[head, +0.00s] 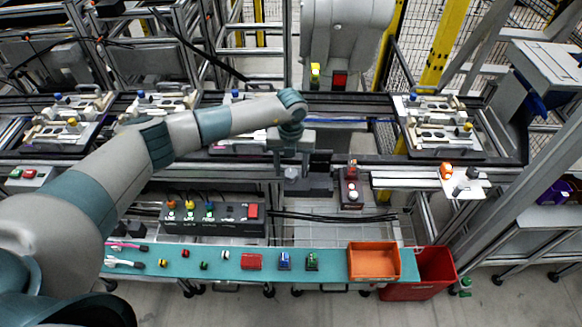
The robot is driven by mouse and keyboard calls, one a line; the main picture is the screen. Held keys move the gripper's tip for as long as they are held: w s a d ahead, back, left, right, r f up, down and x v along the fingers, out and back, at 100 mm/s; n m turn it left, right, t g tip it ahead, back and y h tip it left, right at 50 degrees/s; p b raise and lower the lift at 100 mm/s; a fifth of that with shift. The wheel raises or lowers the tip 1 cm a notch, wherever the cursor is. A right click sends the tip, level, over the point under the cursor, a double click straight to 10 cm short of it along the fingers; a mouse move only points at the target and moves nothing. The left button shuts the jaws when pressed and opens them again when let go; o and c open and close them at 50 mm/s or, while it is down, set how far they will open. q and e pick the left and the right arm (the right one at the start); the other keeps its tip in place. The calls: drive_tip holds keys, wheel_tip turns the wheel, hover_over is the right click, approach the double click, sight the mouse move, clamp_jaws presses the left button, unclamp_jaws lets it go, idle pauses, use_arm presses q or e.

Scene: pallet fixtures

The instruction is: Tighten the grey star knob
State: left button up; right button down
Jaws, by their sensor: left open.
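A small white plate (482,187) at the right of the head view carries small knobs. My left gripper (291,168) points down near the middle of the view, well to the left of that plate. It is open, with a pale blurred shape between or behind its fingers that I cannot identify. My right gripper is out of view.
A conveyor with pallet fixtures (437,125) runs across behind. A dark button box (213,218) and a small box with a red top (352,188) stand nearer. A teal shelf (335,262) holds small parts and an orange bin (374,262). A red crate (433,270) stands beside it.

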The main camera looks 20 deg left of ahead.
use_arm(q)
drive_tip(key=c, duration=1)
drive_tip(key=shift+c, duration=0.2)
